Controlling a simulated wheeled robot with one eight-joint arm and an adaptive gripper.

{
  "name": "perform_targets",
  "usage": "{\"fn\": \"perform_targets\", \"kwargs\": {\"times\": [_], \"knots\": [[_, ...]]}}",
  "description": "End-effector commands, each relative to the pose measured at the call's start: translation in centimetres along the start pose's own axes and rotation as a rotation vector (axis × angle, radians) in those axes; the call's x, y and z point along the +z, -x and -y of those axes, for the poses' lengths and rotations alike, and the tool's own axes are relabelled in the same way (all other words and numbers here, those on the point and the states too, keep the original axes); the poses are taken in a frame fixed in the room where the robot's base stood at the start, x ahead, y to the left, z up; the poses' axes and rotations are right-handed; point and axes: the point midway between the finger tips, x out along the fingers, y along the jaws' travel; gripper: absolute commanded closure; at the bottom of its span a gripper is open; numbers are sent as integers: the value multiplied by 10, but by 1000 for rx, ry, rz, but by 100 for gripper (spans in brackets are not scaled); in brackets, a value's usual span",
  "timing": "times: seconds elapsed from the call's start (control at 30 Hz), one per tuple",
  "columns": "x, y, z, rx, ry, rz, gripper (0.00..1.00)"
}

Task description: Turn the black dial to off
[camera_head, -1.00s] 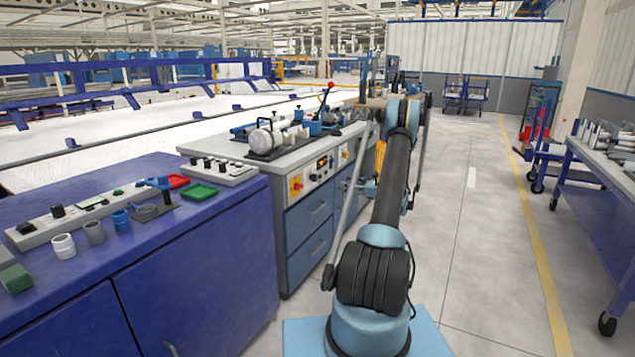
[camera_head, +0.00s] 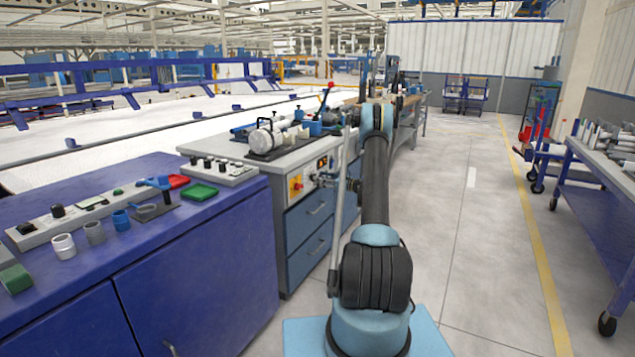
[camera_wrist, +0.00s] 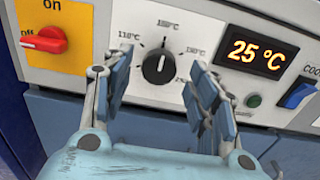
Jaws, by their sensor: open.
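The black dial (camera_wrist: 158,67) is a round knob with a white pointer line, on the white control panel (camera_wrist: 215,25). Its pointer stands roughly upright, toward the top temperature mark; no "off" mark is readable around it. In the wrist view my gripper (camera_wrist: 157,76) is open, with one finger on each side of the dial's lower half. I cannot tell whether the fingers touch it. In the head view my gripper (camera_head: 327,180) is small, close in front of the cabinet's panel, and the dial cannot be made out clearly there.
Left of the dial is a red switch (camera_wrist: 44,40) on a yellow plate marked On and Off. To its right are a display (camera_wrist: 257,52) reading 25 °C, a green button (camera_wrist: 254,100) and a blue switch (camera_wrist: 298,95). The aisle floor (camera_head: 455,230) is clear.

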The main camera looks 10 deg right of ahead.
Motion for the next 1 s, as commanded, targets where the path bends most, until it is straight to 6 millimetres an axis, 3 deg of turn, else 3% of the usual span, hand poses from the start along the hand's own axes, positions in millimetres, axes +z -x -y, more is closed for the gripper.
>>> {"fn": "perform_targets", "kwargs": {"times": [0.2,0.57,0.77,1.0], "knots": [[0,-21,0,1,0,0,46],[0,-26,0,0,0,0,46],[0,-25,0,0,0,0,87],[0,-25,0,-1,4,0,90]]}}
